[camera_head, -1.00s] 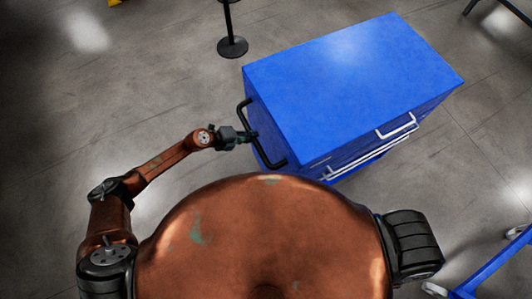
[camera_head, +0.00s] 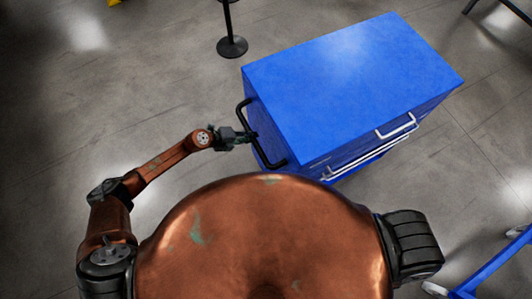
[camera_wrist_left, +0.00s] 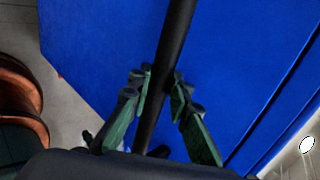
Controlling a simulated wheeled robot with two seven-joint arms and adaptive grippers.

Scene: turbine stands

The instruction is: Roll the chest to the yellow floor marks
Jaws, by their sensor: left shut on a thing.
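The blue chest (camera_head: 350,80) stands in front of me, right of centre in the head view, with silver drawer handles (camera_head: 396,126) on its near right side. A black push bar (camera_head: 272,164) is fixed to its left end. My left gripper (camera_head: 250,137) is shut on this bar. In the left wrist view the green fingers of the gripper (camera_wrist_left: 160,95) lie on both sides of the black bar (camera_wrist_left: 172,55), against the chest's blue wall (camera_wrist_left: 90,40). A small yellow patch (camera_head: 114,3) shows at the top edge; I cannot tell if it is a floor mark. My right gripper is out of view.
A black post with a round base (camera_head: 232,47) stands just beyond the chest's far left corner. A blue frame on casters (camera_head: 490,268) is at the lower right. A dark leg (camera_head: 470,6) shows at the top right. The grey floor at left is clear.

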